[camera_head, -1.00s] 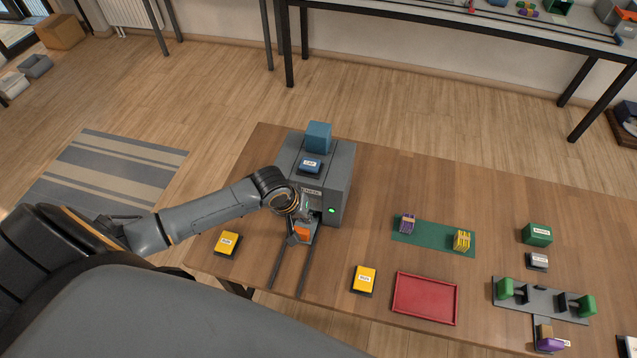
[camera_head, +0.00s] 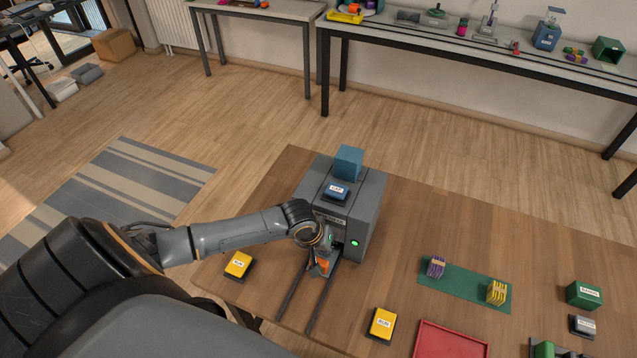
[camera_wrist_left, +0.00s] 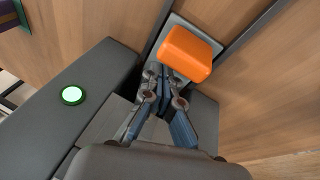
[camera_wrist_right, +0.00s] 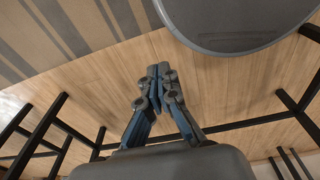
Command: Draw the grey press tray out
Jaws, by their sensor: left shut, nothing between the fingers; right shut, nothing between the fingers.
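The grey press (camera_head: 368,215) stands on the wooden table, with a green light on its front. The grey press tray (camera_wrist_left: 168,37) shows partly in the left wrist view, between two dark rails, under an orange piece (camera_wrist_left: 185,53). In the head view the orange piece (camera_head: 323,265) shows just below my left gripper (camera_head: 323,252). In the left wrist view my left gripper (camera_wrist_left: 163,72) is shut and empty, its tips close beside the orange piece; I cannot tell whether they touch. My right gripper (camera_wrist_right: 158,75) is shut and empty above the floor, outside the head view.
Two dark rails (camera_head: 312,305) run from the press toward the table's front edge. Yellow blocks stand on either side, one at the left (camera_head: 238,264) and one at the right (camera_head: 382,324). A red tray (camera_head: 450,342) and a green mat (camera_head: 465,284) lie farther right. A blue block (camera_head: 347,163) sits on the press.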

